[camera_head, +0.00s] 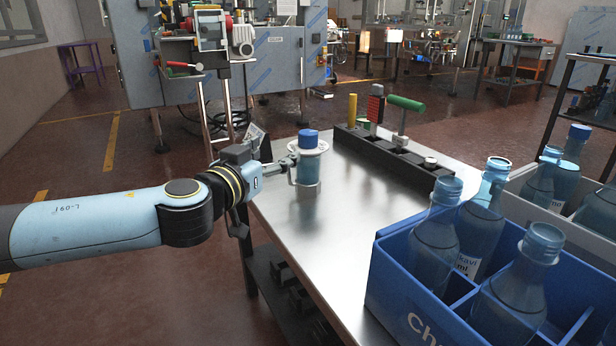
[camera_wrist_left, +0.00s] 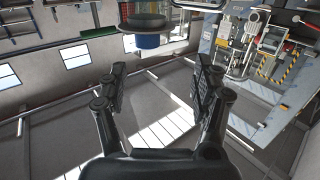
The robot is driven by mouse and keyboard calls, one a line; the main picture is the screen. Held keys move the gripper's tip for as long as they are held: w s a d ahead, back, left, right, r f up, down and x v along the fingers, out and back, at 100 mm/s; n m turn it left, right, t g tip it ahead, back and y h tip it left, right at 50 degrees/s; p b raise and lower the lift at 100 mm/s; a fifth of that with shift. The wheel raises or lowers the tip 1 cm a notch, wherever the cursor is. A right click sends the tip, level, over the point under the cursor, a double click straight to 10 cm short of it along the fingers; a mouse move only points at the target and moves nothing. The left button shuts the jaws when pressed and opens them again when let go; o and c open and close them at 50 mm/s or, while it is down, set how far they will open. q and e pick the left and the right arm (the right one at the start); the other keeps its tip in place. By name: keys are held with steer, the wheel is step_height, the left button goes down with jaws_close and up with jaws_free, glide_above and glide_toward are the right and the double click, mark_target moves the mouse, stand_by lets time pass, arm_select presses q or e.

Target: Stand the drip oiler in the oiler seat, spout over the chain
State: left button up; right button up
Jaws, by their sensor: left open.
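The drip oiler (camera_head: 309,172) is a clear, bluish cylinder with a blue cap and a pale collar. It stands upright at the left part of the metal table. My left gripper (camera_head: 286,168) is level with it on its left side, fingers pointing at it. In the left wrist view the oiler's blue cap (camera_wrist_left: 148,41) shows upside down at the top, beyond the open fingers (camera_wrist_left: 162,72). Nothing is clamped between them. I cannot make out the oiler seat or the chain for certain. My right gripper is out of view.
A black rack (camera_head: 372,152) on the table's far side holds a yellow cylinder (camera_head: 352,110), a red block (camera_head: 376,104) and a green-handled tool (camera_head: 406,104). A blue crate (camera_head: 400,287) of bottles stands at front right. The table's middle is clear.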

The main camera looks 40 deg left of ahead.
mark_target(303, 136)
arm_select(q)
steer(key=shift+m+t+h, duration=0.4)
steer(key=shift+t+h, duration=0.2)
steer(key=x, duration=0.4)
steer(key=b+x, duration=0.1)
steer(key=x, duration=0.3)
steer(key=d+b+x, duration=0.1)
steer(key=x, duration=0.3)
steer(key=shift+w+r, duration=0.1)
steer(key=shift+w, duration=0.15)
jaws_close()
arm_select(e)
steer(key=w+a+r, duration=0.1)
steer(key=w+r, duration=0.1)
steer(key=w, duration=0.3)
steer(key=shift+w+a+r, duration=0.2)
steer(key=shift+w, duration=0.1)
